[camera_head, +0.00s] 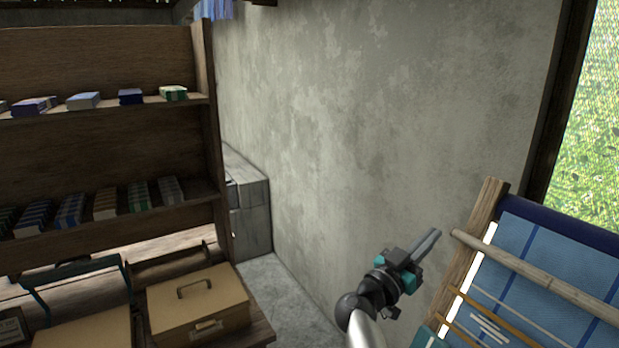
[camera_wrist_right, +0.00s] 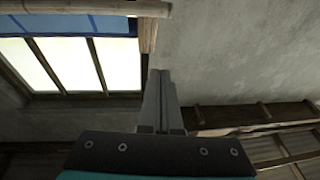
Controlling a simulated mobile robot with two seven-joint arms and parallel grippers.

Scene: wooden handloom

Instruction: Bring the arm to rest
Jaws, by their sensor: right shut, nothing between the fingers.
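My right gripper (camera_head: 427,245) is raised in the lower right of the head view, in front of the bare wall and just left of the loom's wooden post. Its fingers are shut with nothing between them. The right wrist view shows the two grey fingers (camera_wrist_right: 161,100) pressed together, with the wall behind them. My left gripper is not in view.
The loom (camera_head: 560,262) with blue cloth and a round wooden bar (camera_head: 540,278) stands close to the right of the gripper. A shelf (camera_head: 110,206) holds folded cloths at left. A tan box (camera_head: 198,308) sits on a bench. A grey cabinet (camera_head: 250,205) stands in the corner.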

